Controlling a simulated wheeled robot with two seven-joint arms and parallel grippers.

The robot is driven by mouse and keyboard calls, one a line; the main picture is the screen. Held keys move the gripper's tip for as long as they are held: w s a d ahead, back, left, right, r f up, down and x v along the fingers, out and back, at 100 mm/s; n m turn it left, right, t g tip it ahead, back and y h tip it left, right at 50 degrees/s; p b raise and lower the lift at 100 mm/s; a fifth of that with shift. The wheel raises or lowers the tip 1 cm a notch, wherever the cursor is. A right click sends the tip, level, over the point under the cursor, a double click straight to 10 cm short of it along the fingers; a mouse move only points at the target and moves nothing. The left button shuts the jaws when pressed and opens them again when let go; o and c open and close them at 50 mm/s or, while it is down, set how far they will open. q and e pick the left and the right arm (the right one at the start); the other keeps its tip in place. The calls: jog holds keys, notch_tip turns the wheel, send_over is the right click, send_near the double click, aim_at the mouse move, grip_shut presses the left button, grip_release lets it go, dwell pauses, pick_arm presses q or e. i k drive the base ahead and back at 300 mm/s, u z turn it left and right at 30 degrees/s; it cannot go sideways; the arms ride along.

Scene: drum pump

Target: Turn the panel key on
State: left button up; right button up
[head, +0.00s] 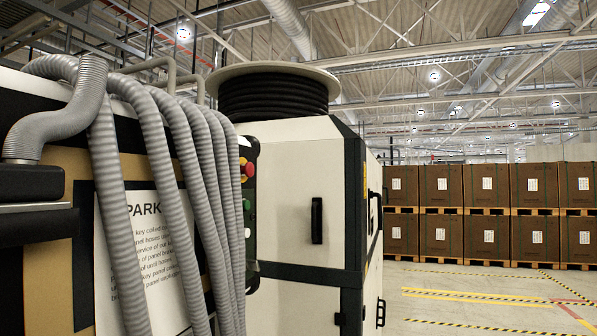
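A dark control panel (249,217) is on the pale machine's face and shows nearly edge-on behind the hoses. It carries a red button (249,169) and a green button (247,205). A small dark protruding part (253,268) sits low on the panel side; I cannot tell whether it is the key or a handle. No key can be made out for certain. Neither of my grippers is in view.
Several grey corrugated hoses (165,155) hang in front of a white sign (145,245) and partly hide the panel. A reel of black hose (272,95) tops the pale cabinet (300,190). Stacked brown crates (440,185) stand far right. The floor (470,285) at right is clear.

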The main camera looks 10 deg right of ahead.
aim_at(251, 264)
jog(key=u, duration=0.25)
jog(key=k, duration=0.5)
jog(key=u, duration=1.35)
jog(key=i, duration=0.8)
jog(key=z, duration=1.95)
